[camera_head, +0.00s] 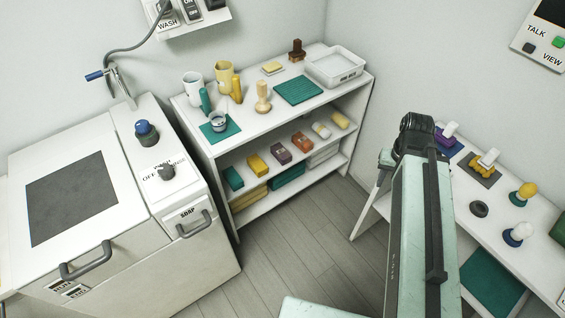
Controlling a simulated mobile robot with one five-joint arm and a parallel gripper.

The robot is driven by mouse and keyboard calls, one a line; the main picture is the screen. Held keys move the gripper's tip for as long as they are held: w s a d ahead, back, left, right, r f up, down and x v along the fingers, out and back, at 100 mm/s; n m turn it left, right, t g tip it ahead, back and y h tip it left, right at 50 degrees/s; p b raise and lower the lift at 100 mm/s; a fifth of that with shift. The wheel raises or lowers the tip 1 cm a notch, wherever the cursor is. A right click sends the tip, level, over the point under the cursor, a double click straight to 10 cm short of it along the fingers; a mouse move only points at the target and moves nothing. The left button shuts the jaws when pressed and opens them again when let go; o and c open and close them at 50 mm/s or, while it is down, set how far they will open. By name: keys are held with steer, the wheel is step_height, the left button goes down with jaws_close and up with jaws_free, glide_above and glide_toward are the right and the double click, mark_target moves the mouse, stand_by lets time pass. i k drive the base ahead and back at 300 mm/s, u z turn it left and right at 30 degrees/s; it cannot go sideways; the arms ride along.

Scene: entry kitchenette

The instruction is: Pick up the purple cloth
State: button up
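A small purple piece (449,148) lies at the far end of the right-hand table, partly under a white-and-purple object and partly hidden by my arm; I cannot tell if it is cloth. A dull mauve folded or block-like item (281,153) lies on the middle shelf of the white shelf unit, between a yellow and an orange-brown one. My pale green arm rises from the bottom of the view to a dark joint near the right-hand table. My gripper's fingers do not show.
The white shelf unit (262,124) carries mugs, a green mat (298,91) and a white tray (337,67) on top. A white washer-like unit (110,200) stands at left. The right-hand table (460,195) holds several small objects. Grey floor (300,240) between them is clear.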

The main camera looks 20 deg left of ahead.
mark_target(280, 153)
steer(key=u, duration=0.05)
steer(key=k, duration=0.35)
steer(key=u, duration=0.7)
steer(key=i, duration=1)
steer(key=z, duration=0.15)
